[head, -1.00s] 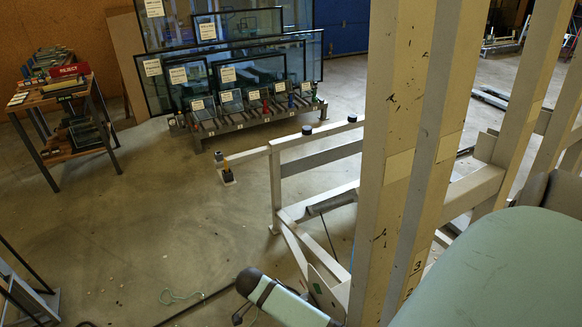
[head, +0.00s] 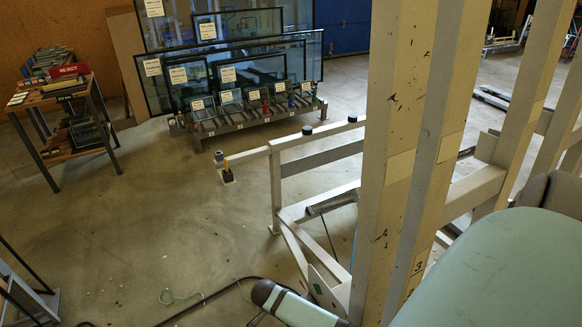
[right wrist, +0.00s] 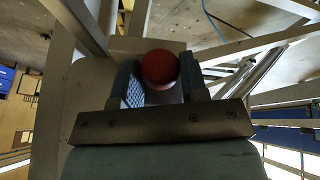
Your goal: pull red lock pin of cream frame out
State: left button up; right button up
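The red lock pin (right wrist: 160,69) shows in the right wrist view as a round red knob in front of a cream surface. My right gripper (right wrist: 161,76) has one finger on each side of the knob, and both fingers appear to touch it. The pin's shaft is hidden behind the knob. In the head view the cream frame (head: 404,150) stands as tall scuffed posts on the right. The pin and my right gripper's fingers do not show there. My left gripper is in neither current view.
A low cream rail (head: 300,140) stands beside the posts. Glass panes (head: 240,75) with labels stand on a rack at the back. A table (head: 70,95) with a red REJECT sign is at the left.

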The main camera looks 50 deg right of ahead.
jog(key=shift+w+a+r+p, duration=0.1)
jog(key=shift+w+a+p, duration=0.15)
jog(key=shift+a, duration=0.45)
jog(key=shift+w+a+p, duration=0.1)
jog(key=shift+a+p, duration=0.2)
jog(key=shift+a, duration=0.35)
grip_shut()
jog(key=shift+a, duration=0.15)
jog(key=o, duration=0.9)
grip_release()
jog(key=shift+w+a, duration=0.1)
jog(key=v, duration=1.3)
jog(key=shift+a+r, duration=0.2)
jog(key=shift+r, duration=0.1)
